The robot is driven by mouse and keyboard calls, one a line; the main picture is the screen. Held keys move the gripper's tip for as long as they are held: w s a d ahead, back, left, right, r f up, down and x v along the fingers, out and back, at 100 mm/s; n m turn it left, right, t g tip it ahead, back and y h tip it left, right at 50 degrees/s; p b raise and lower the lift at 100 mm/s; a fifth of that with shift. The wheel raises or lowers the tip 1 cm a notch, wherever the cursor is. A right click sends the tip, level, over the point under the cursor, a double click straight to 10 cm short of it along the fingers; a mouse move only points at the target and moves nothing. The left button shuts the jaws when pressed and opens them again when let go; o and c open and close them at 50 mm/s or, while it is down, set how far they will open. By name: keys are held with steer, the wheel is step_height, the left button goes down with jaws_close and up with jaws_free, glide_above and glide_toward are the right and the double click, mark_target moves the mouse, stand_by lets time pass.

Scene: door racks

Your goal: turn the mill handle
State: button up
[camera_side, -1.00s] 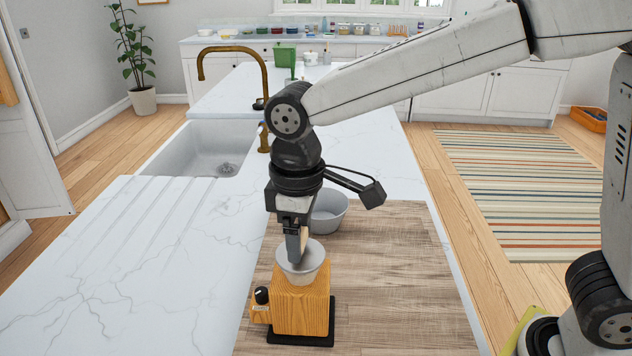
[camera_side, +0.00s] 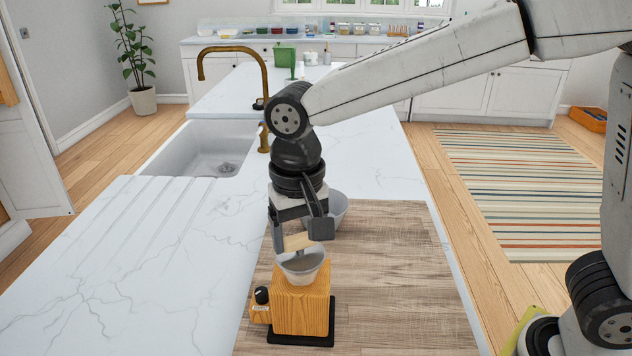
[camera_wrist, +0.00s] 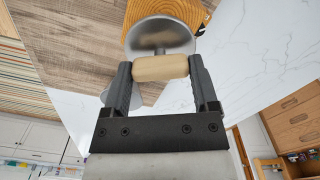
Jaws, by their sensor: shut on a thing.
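The mill (camera_side: 303,303) is a wooden block on a dark base with a grey metal bowl (camera_side: 301,270) on top and a black knob (camera_side: 262,296) on its left side. The mill handle, a pale wooden grip (camera_side: 297,242), sits just above the bowl. My gripper (camera_side: 300,239) points down over the mill with its fingers at the two ends of the grip. In the wrist view the grip (camera_wrist: 160,67) lies crosswise between my fingers, with the bowl (camera_wrist: 160,36) right behind it. The crank arm under the grip is mostly hidden.
The mill stands on a wooden board (camera_side: 400,290) on a white marble counter (camera_side: 130,270). A grey bowl (camera_side: 340,207) stands behind my gripper, partly hidden. The sink (camera_side: 205,148) and brass tap (camera_side: 262,80) are behind left. The board's right side is clear.

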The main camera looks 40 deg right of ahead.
mark_target(299, 235)
steer(key=m, duration=0.5)
steer(key=shift+r, duration=0.1)
steer(key=shift+m, duration=0.3)
steer(key=o, duration=1.1)
steer(key=shift+r, duration=3.9)
